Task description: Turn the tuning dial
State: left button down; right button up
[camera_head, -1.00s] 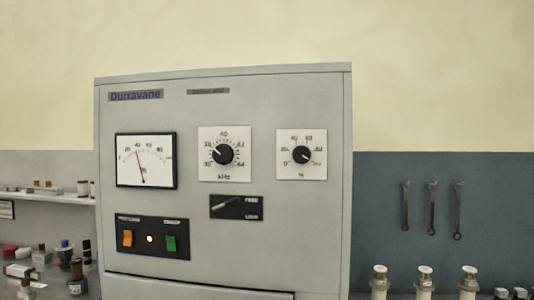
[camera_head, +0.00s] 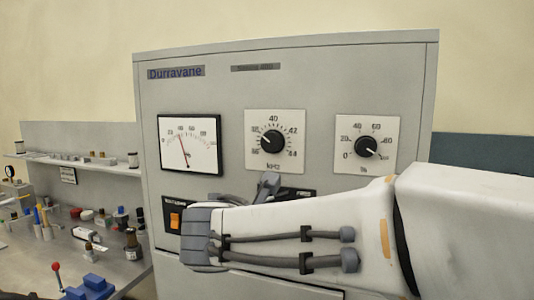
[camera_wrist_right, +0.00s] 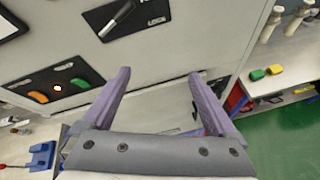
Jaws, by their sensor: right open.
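The kHz dial (camera_head: 271,141), a black knob with a white pointer on a white scale plate, is on the grey Durravane cabinet (camera_head: 300,80). Its pointer is aimed to the upper left. A similar % dial (camera_head: 366,146) is to its right, its pointer to the lower right. My right arm comes in from the right in the head view, below both dials and apart from them. In the right wrist view my right gripper (camera_wrist_right: 160,73) is open and empty before the lower cabinet front. My left gripper is not in view.
A meter (camera_head: 190,145) is left of the kHz dial. My right arm partly covers the lever switch, whose lever shows in the wrist view (camera_wrist_right: 118,18). An orange switch (camera_wrist_right: 38,97) and green switch (camera_wrist_right: 80,84) are nearby. A cluttered bench (camera_head: 75,240) is at left.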

aim_at(270, 141)
jog(key=w+a+r+n+t+p, duration=0.1)
jog(key=w+a+r+n+t, duration=0.15)
jog(key=r, duration=0.55)
jog(key=w+a+r+n+t+p, duration=0.1)
jog(key=w+a+r+n+t, duration=0.15)
jog(key=r, duration=0.45)
jog(key=shift+n+t+h, duration=0.3)
jog(key=shift+n, duration=0.1)
jog(key=p+x, duration=0.1)
jog(key=x, duration=0.2)
jog(key=p+x, duration=0.3)
jog(key=x, duration=0.2)
jog(key=shift+w+d+r, duration=0.3)
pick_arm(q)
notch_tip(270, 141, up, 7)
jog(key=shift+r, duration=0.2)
pick_arm(e)
jog(key=shift+w+f, duration=0.1)
jog(key=shift+w, duration=0.25)
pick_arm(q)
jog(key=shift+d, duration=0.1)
